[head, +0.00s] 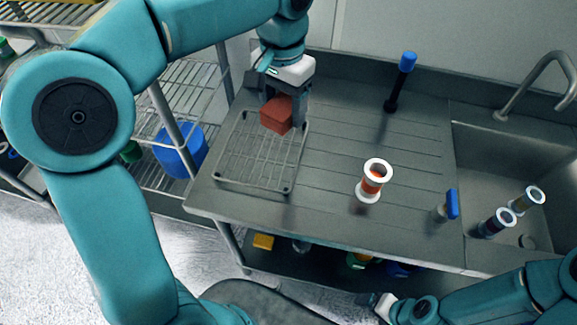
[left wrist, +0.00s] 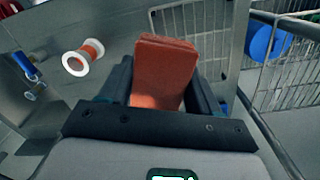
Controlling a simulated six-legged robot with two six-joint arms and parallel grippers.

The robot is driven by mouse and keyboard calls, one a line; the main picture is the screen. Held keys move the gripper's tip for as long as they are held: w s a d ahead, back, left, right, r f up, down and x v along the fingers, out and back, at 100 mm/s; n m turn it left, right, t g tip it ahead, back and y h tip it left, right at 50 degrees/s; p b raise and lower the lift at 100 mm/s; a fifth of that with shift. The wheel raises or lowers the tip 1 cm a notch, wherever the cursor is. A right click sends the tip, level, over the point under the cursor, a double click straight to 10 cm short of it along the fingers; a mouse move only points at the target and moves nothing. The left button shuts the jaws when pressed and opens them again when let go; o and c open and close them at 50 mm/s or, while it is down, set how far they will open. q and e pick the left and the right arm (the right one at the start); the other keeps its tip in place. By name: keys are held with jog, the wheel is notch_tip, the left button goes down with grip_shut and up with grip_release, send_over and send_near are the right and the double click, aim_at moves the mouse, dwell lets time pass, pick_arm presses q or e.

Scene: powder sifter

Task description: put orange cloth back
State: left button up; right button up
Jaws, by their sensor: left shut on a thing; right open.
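The orange cloth (head: 276,114) is a folded orange-red block in the head view. My left gripper (head: 287,100) is shut on it and holds it over the back right part of the wire rack (head: 230,183). In the left wrist view the cloth (left wrist: 163,70) stands between the two dark fingers of my left gripper (left wrist: 163,88). Whether the cloth touches the rack is hard to tell. My right gripper (head: 384,306) shows only partly at the bottom of the head view, below the counter's front edge and away from the cloth.
A white-rimmed sifter with orange contents (head: 373,180) stands on the steel counter (head: 330,215) right of the rack. A blue-topped black tool (head: 400,82) stands behind it. A blue-handled item (head: 450,205) is near the sink (head: 500,150), which holds two more sifters. Wire shelves (head: 185,95) are at left.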

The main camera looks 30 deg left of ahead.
pick_arm(q)
send_over(286, 176)
jog(key=f, duration=1.5)
jog(key=shift+w+d+f, duration=0.15)
jog(key=shift+w, duration=0.05)
notch_tip(286, 176, down, 4)
jog(key=shift+s+f, duration=0.1)
jog(key=shift+f, duration=0.2)
jog(key=shift+f+b, duration=0.15)
jog(key=shift+b, duration=0.2)
jog(key=o, duration=1.3)
